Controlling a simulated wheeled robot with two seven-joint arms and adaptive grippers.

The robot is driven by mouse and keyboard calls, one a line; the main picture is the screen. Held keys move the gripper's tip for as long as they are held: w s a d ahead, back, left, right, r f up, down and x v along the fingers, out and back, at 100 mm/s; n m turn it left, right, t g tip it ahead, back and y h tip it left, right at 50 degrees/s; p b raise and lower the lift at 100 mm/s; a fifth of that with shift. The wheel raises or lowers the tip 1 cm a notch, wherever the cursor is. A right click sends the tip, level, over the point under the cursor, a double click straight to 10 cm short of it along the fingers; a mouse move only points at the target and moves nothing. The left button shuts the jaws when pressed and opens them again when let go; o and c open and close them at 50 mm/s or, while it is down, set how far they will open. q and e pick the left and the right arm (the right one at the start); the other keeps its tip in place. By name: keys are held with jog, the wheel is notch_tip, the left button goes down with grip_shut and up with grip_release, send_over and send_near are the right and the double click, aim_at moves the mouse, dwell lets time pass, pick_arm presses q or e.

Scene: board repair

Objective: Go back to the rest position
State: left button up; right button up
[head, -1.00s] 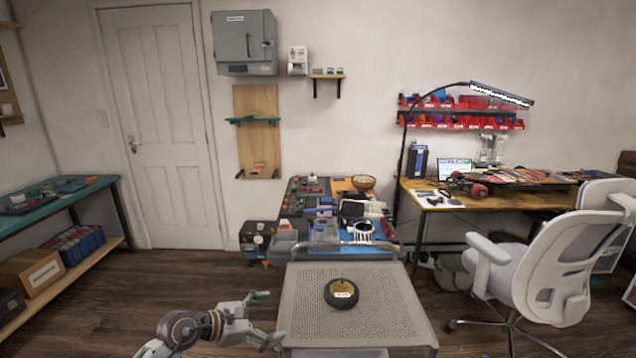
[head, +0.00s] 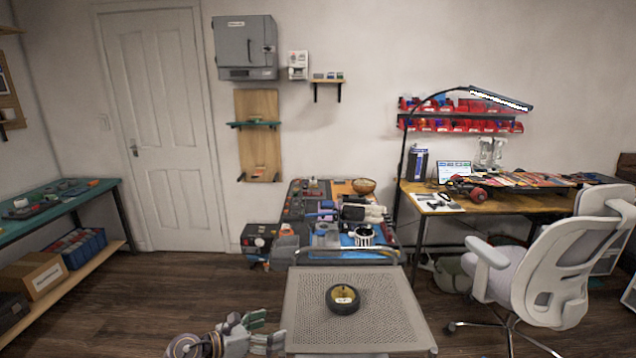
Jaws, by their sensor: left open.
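My left gripper (head: 262,331) shows at the bottom of the head view, left of the grey cart. Its fingers are spread apart and nothing is between them. It is beside the cart's left edge; I cannot tell whether it touches. A black ring-shaped roll (head: 343,299) with a yellowish inside and a white label lies on the cart top, apart from the gripper.
The grey perforated cart (head: 390,325) stands in front of me. A cluttered workbench (head: 293,213) is behind it. A desk (head: 530,204) and a white office chair (head: 570,262) stand at right. A green-topped bench (head: 60,207) is at left. The floor (head: 150,300) at left is open.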

pick_arm(q)
jog(key=a+f+n+t+y+p, duration=0.35)
jog(key=a+f+n+p, duration=0.35)
jog(key=f+n, duration=0.75)
jog(key=s+a+f+n+g+y+p, duration=0.1)
jog(key=s+a+f+n+y+p, duration=0.45)
jog(key=s+f+n, duration=0.75)
jog(key=s+a+f+n+g+y+p, duration=0.15)
jog(key=s+f+n, duration=0.25)
jog(key=s, duration=0.4)
jog(key=s+a+f+n+g+y+p, duration=0.1)
jog(key=s+f+n+g+p, duration=0.2)
jog(key=s, duration=0.5)
jog(key=s+d+f+n+g+p, duration=0.1)
jog(key=s+f+n+g, duration=0.1)
jog(key=s, duration=0.9)
jog(key=s+f+n+g+p, duration=0.1)
jog(key=s+n, duration=0.4)
jog(key=s, duration=0.7)
jog(key=shift+s+d+f+g+p, duration=0.2)
jog(key=shift+d+f+g+p, duration=0.2)
jog(key=shift+f+g, duration=0.6)
pick_arm(e)
jog(key=s+r+g, duration=0.1)
jog(key=s+r, duration=1.2)
jog(key=r, duration=0.1)
jog(key=shift+r, duration=0.3)
